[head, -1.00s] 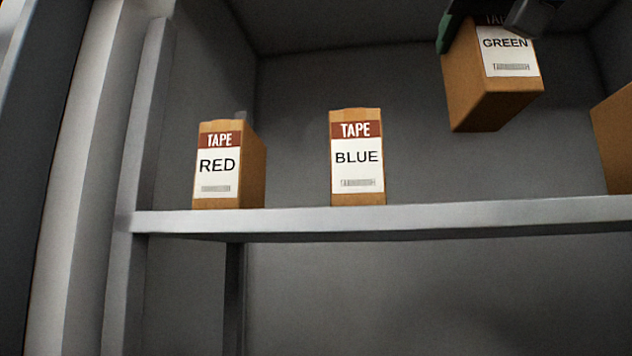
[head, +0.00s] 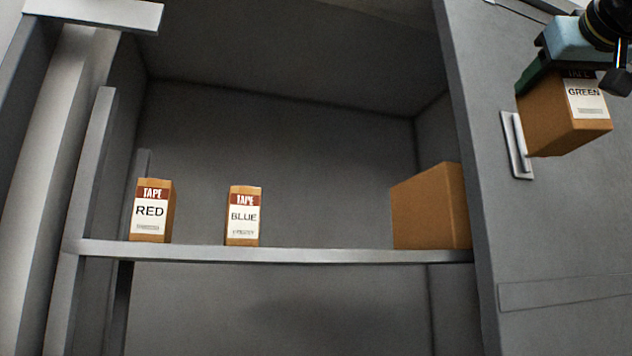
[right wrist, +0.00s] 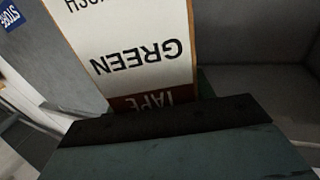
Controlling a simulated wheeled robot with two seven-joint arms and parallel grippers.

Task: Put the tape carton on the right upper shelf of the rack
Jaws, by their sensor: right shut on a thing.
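The green-labelled tape carton (head: 550,117) hangs in my right gripper (head: 565,72) at the upper right of the head view. The gripper is shut on its top end. The carton's GREEN label also shows upside down in the right wrist view (right wrist: 135,50). The carton is in the air, in front of the grey panel right of the rack opening. The rack shelf (head: 300,255) holds a RED tape carton (head: 152,212) at left and a BLUE tape carton (head: 243,216) beside it, both upright. My left gripper is not in view.
A plain brown box (head: 430,208) stands at the right end of the shelf. Free shelf room lies between the BLUE carton and this box. A grey door panel with a handle (head: 517,145) is at right. A blue STORE sign (right wrist: 10,17) shows in the wrist view.

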